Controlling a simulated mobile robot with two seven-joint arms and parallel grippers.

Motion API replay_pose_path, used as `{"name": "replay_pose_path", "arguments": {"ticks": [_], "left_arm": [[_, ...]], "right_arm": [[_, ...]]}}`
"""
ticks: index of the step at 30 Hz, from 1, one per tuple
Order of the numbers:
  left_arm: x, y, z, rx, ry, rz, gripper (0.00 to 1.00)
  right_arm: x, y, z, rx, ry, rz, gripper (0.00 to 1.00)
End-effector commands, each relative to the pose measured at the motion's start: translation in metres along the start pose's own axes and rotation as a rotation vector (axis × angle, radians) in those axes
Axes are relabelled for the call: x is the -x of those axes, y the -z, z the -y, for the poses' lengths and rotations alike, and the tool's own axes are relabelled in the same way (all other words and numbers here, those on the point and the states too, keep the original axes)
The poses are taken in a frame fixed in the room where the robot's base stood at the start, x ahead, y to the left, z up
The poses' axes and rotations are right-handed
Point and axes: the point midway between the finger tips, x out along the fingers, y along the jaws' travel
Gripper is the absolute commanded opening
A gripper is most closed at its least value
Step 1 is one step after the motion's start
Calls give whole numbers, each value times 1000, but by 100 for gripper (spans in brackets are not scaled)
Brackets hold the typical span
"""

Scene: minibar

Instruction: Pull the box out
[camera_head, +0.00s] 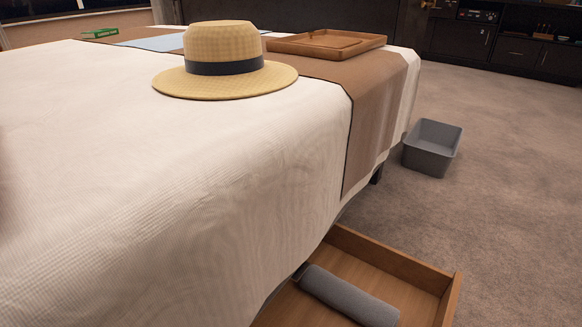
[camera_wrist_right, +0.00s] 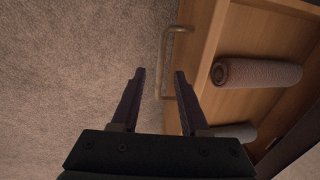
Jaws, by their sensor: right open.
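A wooden box, like an under-bed drawer (camera_head: 398,262), sticks out from beneath the bed at the bottom of the head view. It also shows on the right of the right wrist view (camera_wrist_right: 247,32). A metal bar handle (camera_wrist_right: 165,62) is on its outer face. My right gripper (camera_wrist_right: 158,73) is open, with its two dark fingers pointing toward the handle. The bar appears in the gap between the fingertips in the picture; I cannot tell if they touch it. My left gripper is in neither view.
A grey rolled towel (camera_head: 348,297) lies in the box; the wrist view shows two rolls (camera_wrist_right: 257,72). The bed (camera_head: 230,180) carries a straw hat (camera_head: 224,50) and wooden tray (camera_head: 325,43). A grey bin (camera_head: 432,148) stands on carpet (camera_head: 510,190), clear nearby.

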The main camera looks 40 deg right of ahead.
Motion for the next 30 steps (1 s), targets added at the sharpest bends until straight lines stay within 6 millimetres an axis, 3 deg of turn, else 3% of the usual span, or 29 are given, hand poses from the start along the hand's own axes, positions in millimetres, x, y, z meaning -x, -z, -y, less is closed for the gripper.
{"name": "replay_pose_path", "arguments": {"ticks": [1,6,26,30], "left_arm": [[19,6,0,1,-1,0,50],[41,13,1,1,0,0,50],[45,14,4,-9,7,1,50],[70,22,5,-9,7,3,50]], "right_arm": [[20,0,1,0,-1,-1,45],[47,0,1,0,-2,0,45],[52,0,0,2,-1,0,45],[80,-2,18,47,10,13,45]]}}
